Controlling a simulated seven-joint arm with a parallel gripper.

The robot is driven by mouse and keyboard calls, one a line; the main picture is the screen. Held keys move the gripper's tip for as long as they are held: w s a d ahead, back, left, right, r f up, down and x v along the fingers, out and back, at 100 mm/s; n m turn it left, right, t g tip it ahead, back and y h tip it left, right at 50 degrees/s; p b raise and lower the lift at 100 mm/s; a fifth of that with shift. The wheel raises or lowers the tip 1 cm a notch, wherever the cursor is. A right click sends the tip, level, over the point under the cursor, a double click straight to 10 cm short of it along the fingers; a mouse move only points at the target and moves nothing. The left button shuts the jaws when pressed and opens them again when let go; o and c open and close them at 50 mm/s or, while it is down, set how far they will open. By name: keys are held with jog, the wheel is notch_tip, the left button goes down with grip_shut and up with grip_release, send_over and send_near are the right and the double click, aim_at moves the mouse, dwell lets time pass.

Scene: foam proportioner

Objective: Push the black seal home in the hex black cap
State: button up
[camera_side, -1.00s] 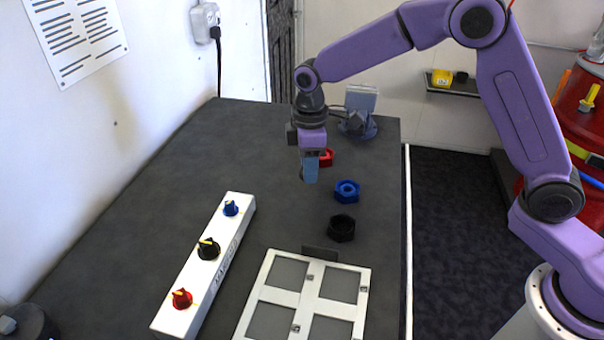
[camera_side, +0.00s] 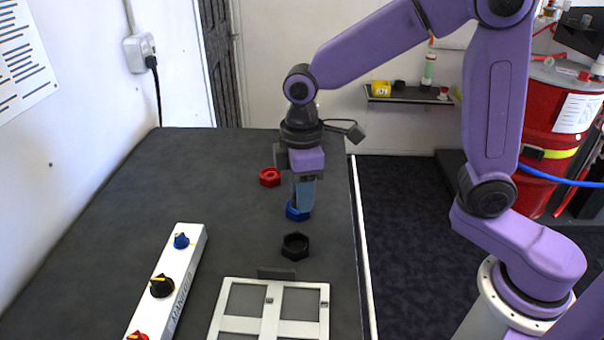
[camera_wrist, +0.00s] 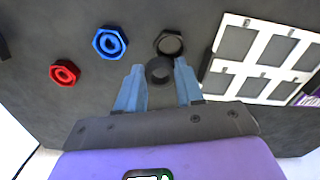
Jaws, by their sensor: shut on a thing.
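The hex black cap (camera_side: 295,246) lies on the dark table, open side up, nearest the white-framed panel in the row of caps. It also shows in the wrist view (camera_wrist: 171,44), just beyond my fingertips. My gripper (camera_side: 304,204) points down and is shut on the black seal (camera_wrist: 159,70), a dark ring between the blue fingertips (camera_wrist: 160,84). The seal is above the table and appears apart from the cap. In the side view the fingers hide the seal and cover part of the blue hex cap (camera_side: 292,212).
A red hex cap (camera_side: 270,177) lies farther back; the blue one is between it and the black cap. A white-framed panel (camera_side: 270,285) and a white box with knobs (camera_side: 190,262) are at the front. The table's left side is clear.

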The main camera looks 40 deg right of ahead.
jog(key=shift+s+a+f, duration=0.35)
jog(key=shift+a+f, duration=0.4)
jog(key=shift+a, duration=0.1)
jog(key=shift+f, duration=3.35)
jog(key=o, duration=1.4)
jog(key=shift+r, duration=3)
